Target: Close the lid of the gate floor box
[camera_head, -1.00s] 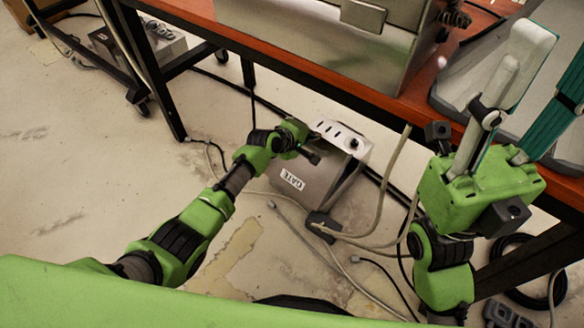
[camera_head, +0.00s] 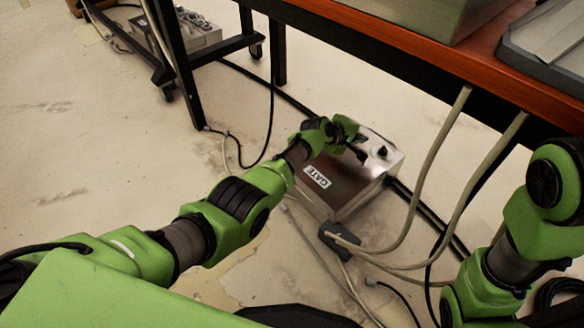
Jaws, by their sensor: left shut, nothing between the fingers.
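The gate floor box (camera_head: 360,194) is a grey metal box on the floor under the table edge, with a white GATE label (camera_head: 317,177) on its lid (camera_head: 335,183). The lid looks nearly flat over the box; whether it is fully down I cannot tell.
Pale cables (camera_head: 415,195) hang down to a dark plug (camera_head: 338,238) beside the box. The floor at left is open.

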